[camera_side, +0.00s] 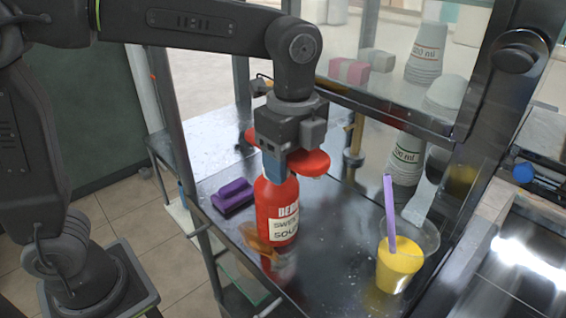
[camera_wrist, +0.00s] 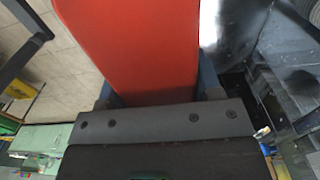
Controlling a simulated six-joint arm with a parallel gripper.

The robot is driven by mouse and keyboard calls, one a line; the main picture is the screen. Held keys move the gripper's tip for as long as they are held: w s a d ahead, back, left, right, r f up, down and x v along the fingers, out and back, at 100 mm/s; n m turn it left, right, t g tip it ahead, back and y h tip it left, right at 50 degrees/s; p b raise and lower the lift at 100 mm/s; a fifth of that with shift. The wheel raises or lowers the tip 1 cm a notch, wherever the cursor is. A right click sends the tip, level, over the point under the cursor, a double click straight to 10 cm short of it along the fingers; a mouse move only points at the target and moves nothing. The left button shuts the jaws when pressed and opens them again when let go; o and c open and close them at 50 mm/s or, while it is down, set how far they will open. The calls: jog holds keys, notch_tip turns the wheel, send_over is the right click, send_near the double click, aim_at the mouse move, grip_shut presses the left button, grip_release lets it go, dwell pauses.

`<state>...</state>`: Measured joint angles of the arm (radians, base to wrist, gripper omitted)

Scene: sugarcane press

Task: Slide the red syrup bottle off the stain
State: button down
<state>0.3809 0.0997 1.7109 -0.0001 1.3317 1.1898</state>
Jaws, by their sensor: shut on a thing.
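The red syrup bottle (camera_side: 277,215) stands upright on the metal table, with a white label on its side. My gripper (camera_side: 283,165) comes down from above and is shut on the upper part of the bottle. In the wrist view the red bottle (camera_wrist: 130,45) fills the upper middle between the fingers. A brown stain (camera_side: 260,240) shows on the table at the bottle's lower left. The bottle's base is beside or partly over the stain; I cannot tell exactly which.
A purple sponge-like block (camera_side: 233,197) lies left of the bottle. A clear cup of yellow drink (camera_side: 398,268) with a purple straw stands at the right. Stacked cups (camera_side: 406,160) stand behind a metal frame post (camera_side: 490,110). Bare table (camera_side: 330,245) lies between bottle and cup.

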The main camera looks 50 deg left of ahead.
jog(key=w, duration=1)
jog(key=shift+w, duration=0.2)
jog(key=shift+c, duration=1)
grip_release()
notch_tip(320, 180, up, 14)
jog(key=shift+s+a, duration=0.1)
